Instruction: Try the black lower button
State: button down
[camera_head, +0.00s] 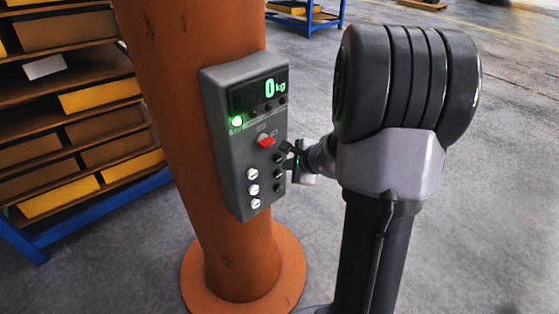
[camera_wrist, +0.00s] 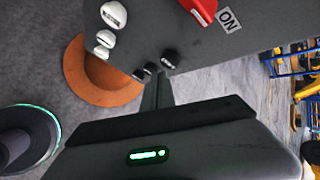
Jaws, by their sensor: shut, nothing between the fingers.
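A grey control box (camera_head: 232,150) is fixed to an orange column, with black buttons down the right of its lower face. The lowest black button (camera_head: 277,188) shows below the others; in the wrist view it is the leftmost dark button (camera_wrist: 138,74). My gripper (camera_head: 290,158) is shut and empty at the box's right side, near the upper black buttons. In the wrist view the closed fingers (camera_wrist: 157,84) point at the black button row, close to the middle button (camera_wrist: 150,68). I cannot tell whether they touch the box.
White knobs (camera_head: 252,189) sit left of the black buttons. A red switch (camera_head: 266,141) is above them, with an ON label (camera_wrist: 230,20).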

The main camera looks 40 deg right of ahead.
jog(key=s+b, duration=0.1)
jog(key=s, duration=0.4)
jog(key=shift+d, duration=0.2)
